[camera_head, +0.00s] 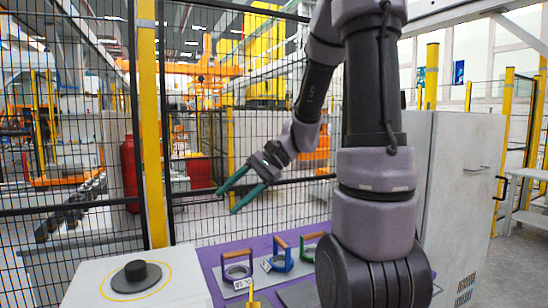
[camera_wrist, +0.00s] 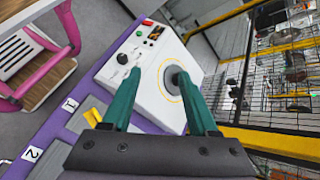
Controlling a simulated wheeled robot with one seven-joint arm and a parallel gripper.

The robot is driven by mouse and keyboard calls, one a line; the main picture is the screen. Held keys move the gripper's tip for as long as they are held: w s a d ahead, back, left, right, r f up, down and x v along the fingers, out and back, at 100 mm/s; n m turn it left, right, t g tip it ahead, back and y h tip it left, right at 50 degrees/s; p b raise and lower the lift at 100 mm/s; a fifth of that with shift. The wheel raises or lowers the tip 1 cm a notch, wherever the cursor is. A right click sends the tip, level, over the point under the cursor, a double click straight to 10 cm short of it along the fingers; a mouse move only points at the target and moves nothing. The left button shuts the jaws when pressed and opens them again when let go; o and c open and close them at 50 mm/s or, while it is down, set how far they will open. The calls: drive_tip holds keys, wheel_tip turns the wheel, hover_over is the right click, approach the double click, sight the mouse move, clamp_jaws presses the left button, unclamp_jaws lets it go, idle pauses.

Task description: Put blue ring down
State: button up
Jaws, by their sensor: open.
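The blue ring (camera_head: 281,262) stands on the purple tabletop (camera_head: 208,256) in the head view, with a wooden bar across its top. In the wrist view my open gripper (camera_wrist: 158,72) points toward a white box (camera_wrist: 150,60); the blue ring does not show there.
The white box has a black round piece (camera_head: 136,270) inside a yellow circle. Number labels 1 (camera_wrist: 70,104) and 2 (camera_wrist: 32,153) lie by grey plates. A mesh fence (camera_head: 75,240) with yellow posts stands behind. A grey cabinet (camera_head: 465,190) is at right.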

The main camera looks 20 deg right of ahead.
drive_tip(key=s+d+r+n+t+h, duration=0.5)
drive_tip(key=s+d+r+t+h, duration=0.1)
drive_tip(key=r, duration=0.4)
drive_tip(key=shift+s+d+r+t+h, duration=0.15)
drive_tip(key=shift+s+d+t+h, duration=0.3)
drive_tip(key=shift+s+h, duration=0.7)
